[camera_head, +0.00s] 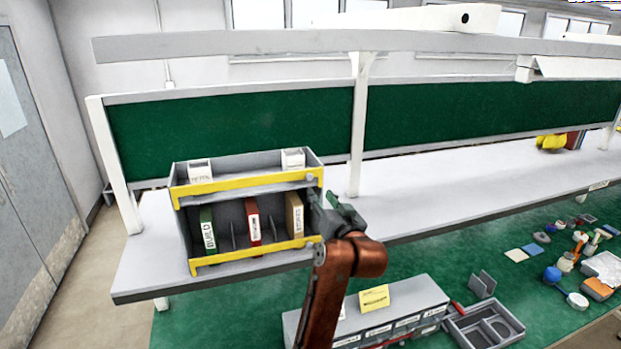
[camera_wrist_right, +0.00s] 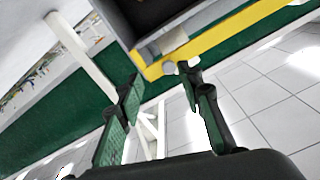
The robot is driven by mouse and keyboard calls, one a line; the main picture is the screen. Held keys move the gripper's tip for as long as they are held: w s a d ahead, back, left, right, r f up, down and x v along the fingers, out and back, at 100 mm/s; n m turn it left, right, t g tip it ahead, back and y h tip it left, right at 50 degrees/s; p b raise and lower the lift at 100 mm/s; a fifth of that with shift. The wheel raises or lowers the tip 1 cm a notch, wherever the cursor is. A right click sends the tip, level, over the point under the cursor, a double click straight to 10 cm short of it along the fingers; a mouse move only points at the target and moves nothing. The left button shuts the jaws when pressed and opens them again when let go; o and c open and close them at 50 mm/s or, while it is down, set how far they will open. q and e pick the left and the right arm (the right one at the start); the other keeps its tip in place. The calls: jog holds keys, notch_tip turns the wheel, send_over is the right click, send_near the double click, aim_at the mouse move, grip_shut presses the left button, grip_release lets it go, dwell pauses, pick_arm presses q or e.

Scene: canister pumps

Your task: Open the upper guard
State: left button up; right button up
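A grey two-tier rack (camera_head: 183,225) stands on the white shelf at the left. Its upper guard (camera_head: 245,184) is a yellow bar across the front of the top tier, with a grey knob (camera_head: 311,178) at its right end. The lower guard (camera_head: 255,255) is a similar yellow bar across the lower tier. My right gripper (camera_head: 322,200) is at the rack's right end, just below the upper knob. In the wrist view its fingers (camera_wrist_right: 158,79) are apart, with a yellow bar (camera_wrist_right: 225,43) and pale knob just beyond them. I cannot tell whether they touch. My left gripper is out of view.
The lower tier holds a green binder (camera_head: 207,230), a red binder (camera_head: 252,221) and a tan binder (camera_head: 294,214). Two white boxes sit on top. The white shelf (camera_head: 440,195) to the right is clear. Below, the green bench holds a grey drawer unit (camera_head: 408,298) and small parts.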

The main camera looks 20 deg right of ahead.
aim_at(311, 177)
jog(key=w, duration=0.2)
jog(key=w+r+p, duration=0.1)
jog(key=w, duration=0.1)
jog(key=w+r+p, duration=0.1)
jog(key=w, duration=0.1)
jog(key=shift+w+a, duration=0.25)
jog(key=shift+a, duration=0.15)
jog(key=shift+w+p, duration=0.35)
jog(key=shift+w, duration=0.2)
jog(key=shift+c, duration=0.6)
grip_shut()
jog(key=shift+f, duration=0.1)
